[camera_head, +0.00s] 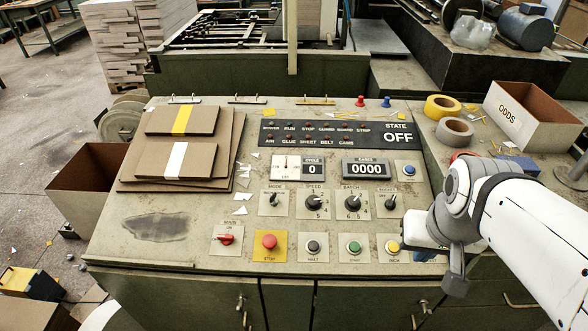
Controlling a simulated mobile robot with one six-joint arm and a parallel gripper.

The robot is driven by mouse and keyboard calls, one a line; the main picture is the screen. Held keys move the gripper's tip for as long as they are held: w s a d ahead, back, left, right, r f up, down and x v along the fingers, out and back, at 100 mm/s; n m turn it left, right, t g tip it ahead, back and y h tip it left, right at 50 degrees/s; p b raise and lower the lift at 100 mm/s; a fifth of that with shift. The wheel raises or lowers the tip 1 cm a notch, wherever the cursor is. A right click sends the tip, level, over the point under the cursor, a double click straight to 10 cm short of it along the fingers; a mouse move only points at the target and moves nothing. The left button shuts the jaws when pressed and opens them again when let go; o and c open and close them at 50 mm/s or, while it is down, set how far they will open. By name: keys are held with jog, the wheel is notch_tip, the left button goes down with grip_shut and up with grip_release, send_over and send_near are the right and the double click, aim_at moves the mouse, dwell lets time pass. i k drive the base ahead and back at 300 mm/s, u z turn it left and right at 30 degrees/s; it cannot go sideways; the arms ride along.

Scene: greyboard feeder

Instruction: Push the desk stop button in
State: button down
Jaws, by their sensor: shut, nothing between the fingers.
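The desk stop button (269,241) is a round red mushroom head on a yellow plate marked STOP. It sits in the front row of the sloped grey control desk (330,256), left of centre. Nothing covers it, and its head appears to stand proud of the plate. My gripper (456,288) hangs at the desk's front right, past the yellow button, well to the right of the stop button. It is shut and empty. My wrist partly hides the desk's right edge.
Left of the stop button is the red MAIN switch (225,239); right are black (313,246), green (354,247) and yellow (393,246) buttons. Knobs stand behind. Greyboard stacks (180,160) lie at left. The state display (398,136) reads OFF. Tape rolls and an ODDS box (530,118) stand right.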

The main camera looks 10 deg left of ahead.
aim_at(270, 241)
jog(key=z, duration=0.1)
jog(key=k, duration=0.6)
jog(key=u, duration=1.05)
jog(key=i, duration=0.5)
jog(key=z, duration=0.1)
